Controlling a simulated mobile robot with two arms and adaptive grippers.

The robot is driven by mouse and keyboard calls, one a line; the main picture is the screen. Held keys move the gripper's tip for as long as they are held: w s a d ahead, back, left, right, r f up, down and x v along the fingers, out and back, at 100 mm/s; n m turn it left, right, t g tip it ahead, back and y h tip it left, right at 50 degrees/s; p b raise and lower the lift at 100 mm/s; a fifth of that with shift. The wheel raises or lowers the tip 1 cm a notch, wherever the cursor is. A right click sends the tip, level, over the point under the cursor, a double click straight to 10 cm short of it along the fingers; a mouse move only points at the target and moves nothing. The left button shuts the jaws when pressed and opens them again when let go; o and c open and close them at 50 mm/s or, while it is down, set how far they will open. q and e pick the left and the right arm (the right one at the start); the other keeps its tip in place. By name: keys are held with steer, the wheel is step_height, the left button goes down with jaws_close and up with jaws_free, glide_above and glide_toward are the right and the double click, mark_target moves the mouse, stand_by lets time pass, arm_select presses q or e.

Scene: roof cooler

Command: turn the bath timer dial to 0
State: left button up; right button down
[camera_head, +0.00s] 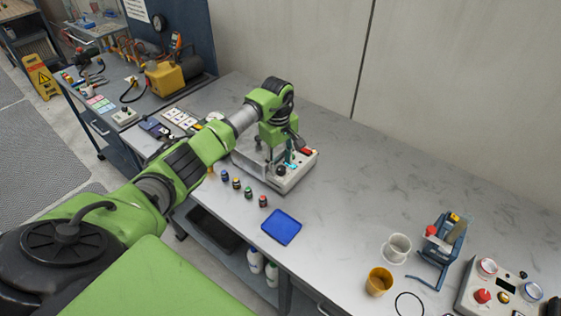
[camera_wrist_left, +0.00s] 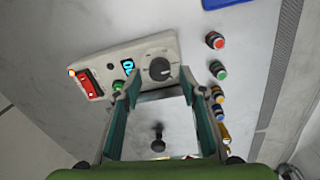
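The bath timer is a light grey box (camera_head: 282,179) on the bench in the head view, with my left gripper (camera_head: 282,155) low over it. In the left wrist view the timer panel (camera_wrist_left: 133,58) carries a dark round dial (camera_wrist_left: 159,69) with a pale pointer mark, a lit cyan display (camera_wrist_left: 128,67), a green button (camera_wrist_left: 118,86) and a red rocker switch (camera_wrist_left: 92,84). My left gripper (camera_wrist_left: 160,90) is open, its fingers apart, with the dial between and beyond the tips. The display digits are too small to read surely. My right gripper is not in view.
A metal basin (camera_wrist_left: 159,122) adjoins the panel. Several small coloured buttons (camera_head: 249,193) stand in a row along the bench front, beside a blue tray (camera_head: 282,227). Cups (camera_head: 396,248) and another control box (camera_head: 500,290) are at the right. The middle bench is clear.

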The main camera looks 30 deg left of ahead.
arm_select(q)
steer(key=shift+f, duration=0.85)
jaws_close()
